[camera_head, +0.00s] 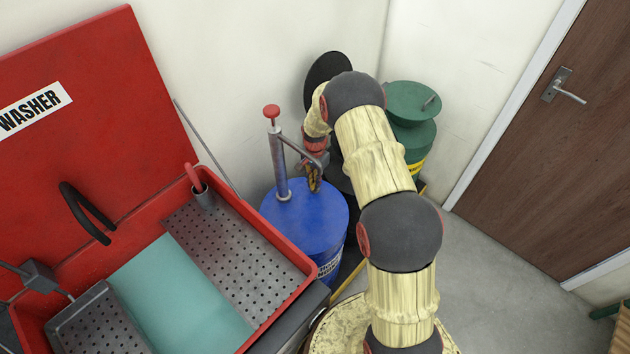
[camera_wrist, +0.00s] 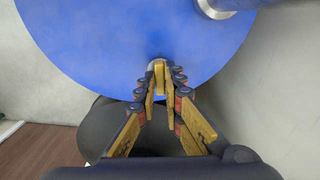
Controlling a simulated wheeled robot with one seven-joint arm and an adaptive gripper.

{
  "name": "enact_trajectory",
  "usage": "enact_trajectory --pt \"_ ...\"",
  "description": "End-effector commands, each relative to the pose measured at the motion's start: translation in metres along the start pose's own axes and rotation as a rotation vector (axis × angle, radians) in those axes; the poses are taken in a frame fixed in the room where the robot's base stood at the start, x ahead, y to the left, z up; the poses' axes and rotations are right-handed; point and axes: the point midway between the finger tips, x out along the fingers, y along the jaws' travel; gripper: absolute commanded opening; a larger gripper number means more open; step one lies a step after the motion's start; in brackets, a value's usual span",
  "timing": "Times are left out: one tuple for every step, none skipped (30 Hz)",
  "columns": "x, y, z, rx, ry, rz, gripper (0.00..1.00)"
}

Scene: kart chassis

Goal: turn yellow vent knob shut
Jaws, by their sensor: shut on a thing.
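The blue drum (camera_head: 306,216) stands beside the red parts washer, and its blue lid (camera_wrist: 100,40) fills the upper part of the wrist view. The yellow vent knob (camera_wrist: 159,77) sits near the edge of the lid. My gripper (camera_wrist: 161,80) is shut on the knob, one finger on each side of it. In the head view my gripper (camera_head: 314,182) is over the right part of the drum lid, and the knob is hard to tell from the fingers there. The knob's turned position cannot be told.
A hand pump (camera_head: 282,165) with a red top rises from the drum lid, its spout close to my gripper. The red washer basin (camera_head: 283,305) is at left. A green can (camera_head: 410,104) stands behind my arm. Open floor (camera_head: 505,270) lies at right before a brown door (camera_head: 570,150).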

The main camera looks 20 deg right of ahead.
Motion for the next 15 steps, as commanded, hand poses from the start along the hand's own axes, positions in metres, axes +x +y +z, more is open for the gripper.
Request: enact_trajectory --pt "-0.0006 -0.0005 -0.0002 0.014 0.001 -0.001 0.0" --pt "-0.0006 -0.0005 -0.0002 0.021 0.001 -0.001 0.0" --pt "-0.0005 -0.0005 -0.0002 0.03 0.001 -0.001 0.0" --pt "-0.0005 -0.0005 -0.0002 0.036 0.001 -0.001 0.0" --pt "-0.0004 -0.0005 -0.0002 0.041 0.001 -0.001 0.0" --pt "-0.0004 -0.0005 -0.0002 0.046 0.001 -0.001 0.0" --pt "-0.0004 -0.0005 -0.0002 0.049 0.001 -0.001 0.0" --pt "-0.0004 -0.0005 -0.0002 0.051 0.001 -0.001 0.0" --pt "-0.0003 -0.0005 -0.0002 0.052 0.001 -0.001 0.0" --pt "-0.0003 -0.0005 -0.0002 0.053 0.001 -0.001 0.0" --pt "-0.0003 -0.0005 -0.0002 0.054 0.001 -0.001 0.0" --pt "-0.0003 -0.0005 -0.0002 0.054 0.001 -0.001 0.0" --pt "-0.0003 -0.0005 -0.0001 0.054 0.001 -0.001 0.0" --pt "-0.0003 -0.0006 -0.0002 0.054 0.001 -0.001 0.0" --pt "-0.0003 -0.0006 -0.0001 0.054 0.001 -0.001 0.0"
